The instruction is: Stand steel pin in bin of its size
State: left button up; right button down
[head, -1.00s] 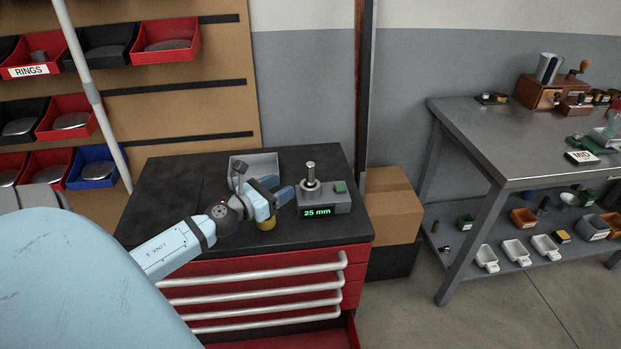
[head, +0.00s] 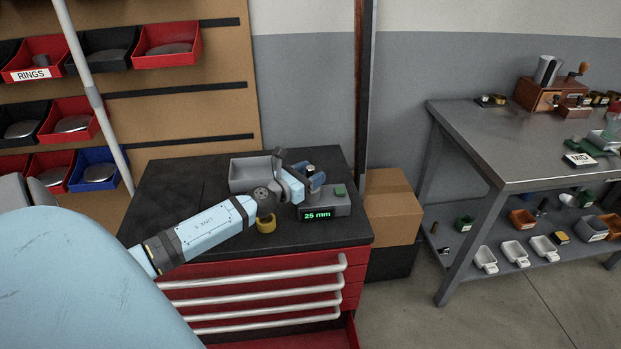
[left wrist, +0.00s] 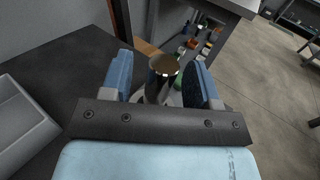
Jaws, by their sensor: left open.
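The steel pin (left wrist: 158,86) stands upright on the measuring gauge (head: 340,205), whose green display reads 25 mm. My left gripper (head: 308,181) is at the pin with its two blue fingers open. In the left wrist view (left wrist: 165,82) the pin stands between the fingers, with gaps visible on both sides. In the head view the pin's top (head: 310,169) shows just beyond the fingers, and the rest is mostly hidden. Candidate bins hang on the wall rack, including a red bin (head: 170,60) and a blue bin (head: 97,184). My right gripper is not in view.
A grey tray (head: 243,186) and a yellow ring (head: 266,226) sit on the black-topped red cabinet (head: 180,228). A red bin labelled RINGS (head: 22,74) hangs at the left. A cardboard box (head: 390,207) and a steel table (head: 480,150) stand to the right.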

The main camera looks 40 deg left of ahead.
pick_arm(q)
grip_shut()
jog(key=shift+r, duration=0.1)
